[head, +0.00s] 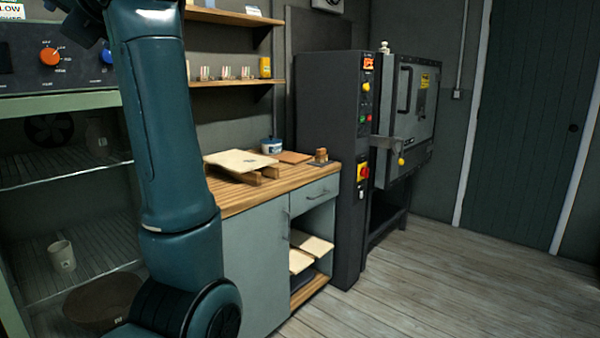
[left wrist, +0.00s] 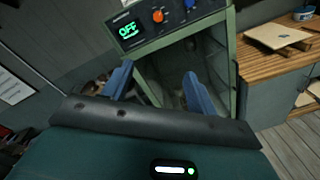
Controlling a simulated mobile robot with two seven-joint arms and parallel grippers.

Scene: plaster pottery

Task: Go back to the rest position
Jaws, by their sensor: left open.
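My left gripper (left wrist: 158,80) shows in the left wrist view with its two blue fingers spread apart and nothing between them. Behind the fingers is a green-framed cabinet (left wrist: 232,60), whose display (left wrist: 130,30) reads OFF. In the head view my left arm rises in front of the same cabinet (head: 60,104) and hides part of it; the fingers cannot be made out there. My right gripper is in neither view.
The cabinet's wire shelves hold a pale cup (head: 62,256) and a brown bowl (head: 103,300). Right of it stands a wood-topped counter (head: 235,202) with a pale board (head: 240,161). A kiln (head: 408,105) stands further right. The floor (head: 450,280) at right is clear.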

